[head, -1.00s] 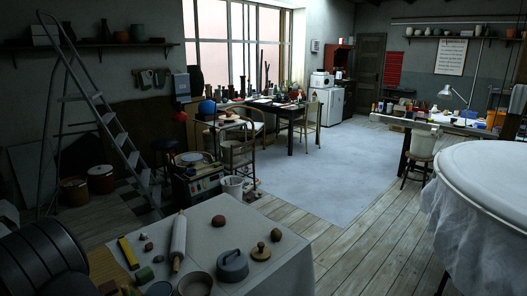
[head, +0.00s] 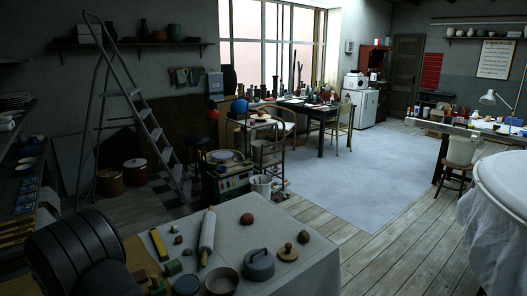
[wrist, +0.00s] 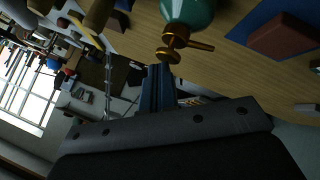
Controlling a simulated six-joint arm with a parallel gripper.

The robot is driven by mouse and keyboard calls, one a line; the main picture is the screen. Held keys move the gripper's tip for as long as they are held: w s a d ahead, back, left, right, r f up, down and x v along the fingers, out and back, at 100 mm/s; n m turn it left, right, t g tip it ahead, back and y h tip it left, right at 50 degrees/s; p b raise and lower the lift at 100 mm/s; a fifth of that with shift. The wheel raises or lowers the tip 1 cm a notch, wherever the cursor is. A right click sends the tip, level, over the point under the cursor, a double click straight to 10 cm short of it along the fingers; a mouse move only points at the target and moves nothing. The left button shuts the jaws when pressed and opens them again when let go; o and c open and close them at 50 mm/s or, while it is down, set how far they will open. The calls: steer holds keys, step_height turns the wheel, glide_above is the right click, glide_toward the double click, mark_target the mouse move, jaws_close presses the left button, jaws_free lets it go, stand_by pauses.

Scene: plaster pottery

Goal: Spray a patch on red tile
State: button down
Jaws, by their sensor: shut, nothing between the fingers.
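In the wrist view, a green bottle (wrist: 187,10) with a brass nozzle and knob (wrist: 178,42) is at the top centre, partly cut off by the frame edge. A reddish-brown block (wrist: 285,38), perhaps the red tile, lies on a blue surface (wrist: 245,24) at the upper right. My gripper (wrist: 157,72) has narrow blue fingers that are shut and empty. Their tips are just below the brass nozzle in the picture, and whether they touch it cannot be told. In the head view neither the bottle nor my fingers can be made out.
In the head view, a table (head: 310,262) carries a rolling pin (head: 207,237), a grey lidded pot (head: 259,264) and small lumps. Shelving (head: 22,150) stands at the left and a stepladder (head: 150,125) behind. The floor (head: 350,190) is clear beyond the table.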

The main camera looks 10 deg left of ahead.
steer(key=shift+f, duration=0.25)
stand_by(0.4)
steer(key=shift+r, duration=0.7)
steer(key=shift+r, duration=3)
steer(key=shift+f, duration=3)
steer(key=shift+f, duration=0.15)
stand_by(0.3)
